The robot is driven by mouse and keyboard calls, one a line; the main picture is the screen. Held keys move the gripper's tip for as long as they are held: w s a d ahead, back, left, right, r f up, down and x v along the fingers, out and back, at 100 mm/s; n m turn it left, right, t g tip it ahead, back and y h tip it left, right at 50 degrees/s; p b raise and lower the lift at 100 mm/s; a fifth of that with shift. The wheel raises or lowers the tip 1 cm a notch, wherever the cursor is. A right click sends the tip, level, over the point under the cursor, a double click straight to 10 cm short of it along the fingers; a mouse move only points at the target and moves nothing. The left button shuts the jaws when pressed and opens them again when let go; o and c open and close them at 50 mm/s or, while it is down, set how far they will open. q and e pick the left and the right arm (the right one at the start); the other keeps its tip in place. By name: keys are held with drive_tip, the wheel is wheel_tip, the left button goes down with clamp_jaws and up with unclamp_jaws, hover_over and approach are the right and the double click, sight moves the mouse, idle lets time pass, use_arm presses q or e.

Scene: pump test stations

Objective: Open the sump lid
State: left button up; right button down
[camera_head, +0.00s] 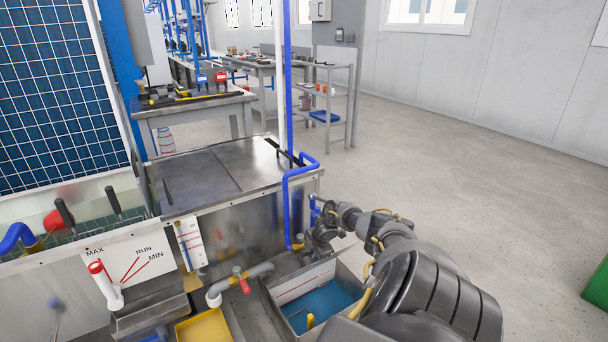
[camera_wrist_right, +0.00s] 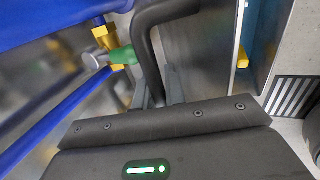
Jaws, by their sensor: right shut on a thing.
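The open sump (camera_head: 345,268), a grey metal box with blue liquid (camera_head: 325,302) inside, is at the lower middle of the head view. My right gripper (camera_head: 322,236) is above its far side, near the blue pipe. In the wrist view, my right gripper (camera_wrist_right: 160,100) is shut on a black bent handle (camera_wrist_right: 150,45). A grey metal plate (camera_wrist_right: 195,50), apparently the sump lid, stands beside the handle, with blue liquid past its edge. In the head view I cannot clearly make out the lid behind my gripper and arm. My left gripper is not in view.
A blue pipe (camera_head: 287,200) runs down close to my right gripper. A green-handled valve (camera_wrist_right: 122,56) is near the handle. A red-handled valve (camera_head: 241,280) and yellow tray (camera_head: 205,328) are left of the sump. Open floor (camera_head: 450,150) lies to the right.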

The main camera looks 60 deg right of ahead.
drive_tip(key=shift+w+d+r, duration=0.15)
drive_tip(key=shift+w, duration=0.1)
drive_tip(key=c, duration=1.5)
unclamp_jaws()
drive_tip(key=shift+o, duration=0.2)
drive_tip(key=shift+s, duration=0.1)
